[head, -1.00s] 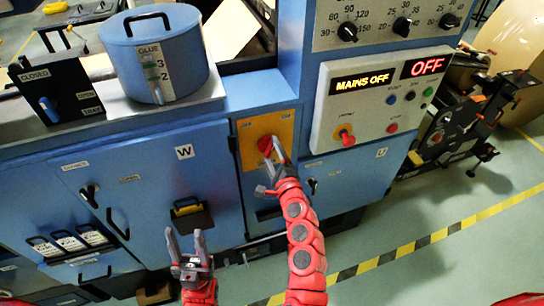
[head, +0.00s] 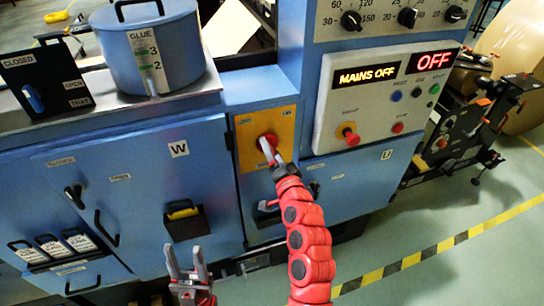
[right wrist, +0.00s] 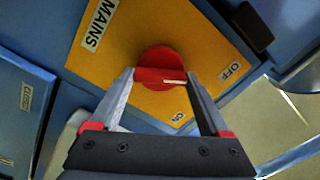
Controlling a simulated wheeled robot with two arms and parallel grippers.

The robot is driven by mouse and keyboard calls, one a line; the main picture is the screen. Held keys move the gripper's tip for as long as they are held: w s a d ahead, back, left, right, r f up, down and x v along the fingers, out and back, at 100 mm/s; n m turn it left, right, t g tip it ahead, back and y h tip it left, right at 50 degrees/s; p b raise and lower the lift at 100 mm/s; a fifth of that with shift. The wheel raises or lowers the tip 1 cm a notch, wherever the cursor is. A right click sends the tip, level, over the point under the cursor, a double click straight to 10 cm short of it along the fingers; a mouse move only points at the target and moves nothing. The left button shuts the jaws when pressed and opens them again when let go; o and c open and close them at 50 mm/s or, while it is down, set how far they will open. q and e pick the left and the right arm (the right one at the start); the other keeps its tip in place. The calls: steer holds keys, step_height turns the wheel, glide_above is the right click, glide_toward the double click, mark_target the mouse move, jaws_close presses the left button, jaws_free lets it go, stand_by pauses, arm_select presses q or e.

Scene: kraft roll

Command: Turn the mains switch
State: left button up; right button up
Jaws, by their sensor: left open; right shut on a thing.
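The mains switch is a red round knob (head: 268,140) on a yellow plate (head: 249,157) at the front of the blue machine. My right gripper (head: 269,152) is at the knob. In the right wrist view, the knob (right wrist: 160,62) sits between the fingers of my right gripper (right wrist: 160,80), which is shut on it. A pale mark on the knob points right. The display (head: 366,76) reads MAINS OFF. My left gripper (head: 187,262) is open and empty, low in front of the cabinet.
A control panel (head: 330,125) with a red button (head: 349,136) is right of the switch. A glue pot (head: 153,50) stands on the ledge at left. Cabinet handles (head: 105,228) and a small holder (head: 186,221) stick out below.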

steer(key=shift+f+n+b, duration=0.15)
steer(key=shift+n+b, duration=0.55)
steer(key=shift+n, duration=0.5)
steer(key=o, duration=1.2)
steer(key=shift+s, duration=0.1)
steer(key=shift+p+v, duration=2.7)
steer(key=shift+v, duration=5.95)
